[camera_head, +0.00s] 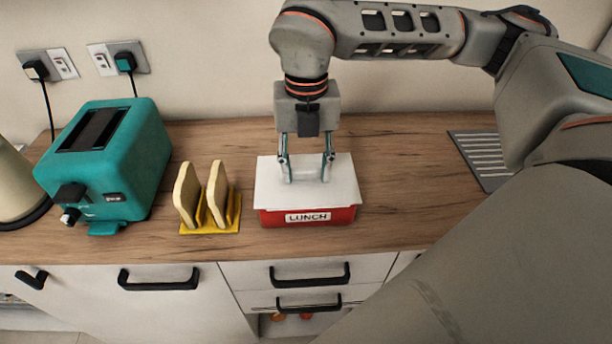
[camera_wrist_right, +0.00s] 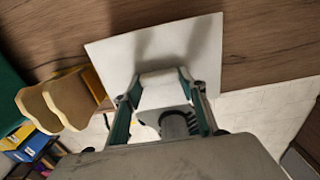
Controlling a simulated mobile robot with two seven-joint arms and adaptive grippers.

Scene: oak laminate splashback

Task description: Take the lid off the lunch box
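The lunch box (camera_head: 268,217) is red with a LUNCH label on its front and stands on the wooden counter. Its white square lid (camera_head: 343,187) covers the top, and I see no clear gap between them. The lid also fills the middle of the right wrist view (camera_wrist_right: 205,48), where the box is hidden beneath it. My right gripper (camera_head: 307,165) points straight down over the lid, with a finger against each side of the lid's pale raised handle (camera_wrist_right: 165,92). The fingers appear closed on that handle. My left gripper is not in view.
Left of the box stands a yellow rack (camera_head: 212,227) with two bread slices (camera_head: 217,193), then a teal toaster (camera_head: 120,165). A grey grooved panel (camera_head: 480,155) lies to the right. Counter between the box and that panel is clear. Drawers with black handles are below.

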